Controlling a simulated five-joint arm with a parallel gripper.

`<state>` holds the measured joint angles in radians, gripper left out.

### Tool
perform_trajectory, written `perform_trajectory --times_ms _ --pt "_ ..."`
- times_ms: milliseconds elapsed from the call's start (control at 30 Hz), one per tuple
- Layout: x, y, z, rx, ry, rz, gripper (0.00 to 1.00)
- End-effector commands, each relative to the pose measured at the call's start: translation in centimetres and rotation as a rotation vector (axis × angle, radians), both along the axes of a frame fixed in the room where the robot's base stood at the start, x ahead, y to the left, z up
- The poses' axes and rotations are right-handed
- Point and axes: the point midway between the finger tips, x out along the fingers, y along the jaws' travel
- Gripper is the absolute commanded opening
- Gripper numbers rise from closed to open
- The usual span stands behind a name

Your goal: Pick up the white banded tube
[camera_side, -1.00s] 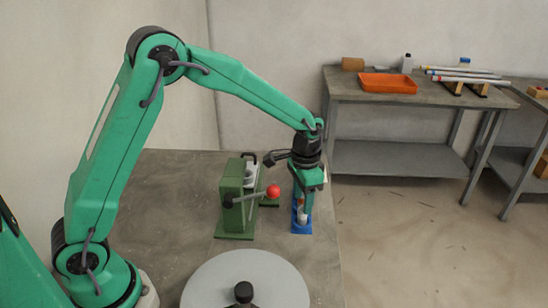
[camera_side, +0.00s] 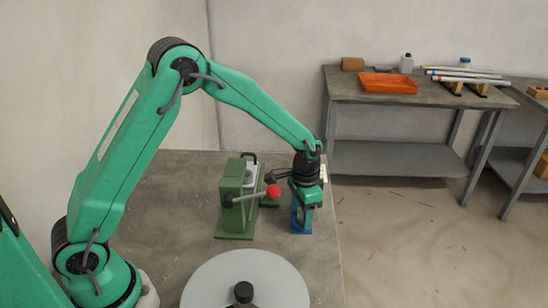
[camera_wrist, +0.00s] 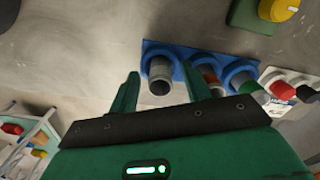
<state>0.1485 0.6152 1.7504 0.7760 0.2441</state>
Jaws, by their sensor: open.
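In the wrist view, a blue holder (camera_wrist: 189,58) has several round sockets in a row. A grey, ringed tube (camera_wrist: 160,76) with a dark end stands in its left socket, between my open fingers. A tube with a brown-orange band (camera_wrist: 208,75) stands in the middle socket, just right of the right finger. I cannot tell for certain which is the white banded tube. My gripper (camera_wrist: 161,72) is open, with a finger on each side of the grey tube. In the side view, my gripper (camera_side: 303,219) is low over the blue holder (camera_side: 301,229) and hides the tubes.
A green press (camera_side: 237,205) with a red-knobbed lever (camera_side: 273,191) stands close left of my gripper. A grey round plate (camera_side: 246,283) lies in front. In the wrist view, a white holder (camera_wrist: 290,80) with coloured caps is at the right. A far bench holds an orange tray (camera_side: 388,83).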

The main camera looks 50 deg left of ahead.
Motion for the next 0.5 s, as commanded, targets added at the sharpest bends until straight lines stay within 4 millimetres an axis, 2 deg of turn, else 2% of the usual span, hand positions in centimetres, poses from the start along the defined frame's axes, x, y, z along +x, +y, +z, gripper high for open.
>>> perform_trajectory --times_ms 100,333,500 --pt "0.01 0.0 0.02 0.0 0.0 0.0 0.46" --pt "0.01 0.0 0.03 0.0 0.0 0.0 0.01" --pt "0.02 -0.01 0.05 0.0 -0.001 0.0 0.0"
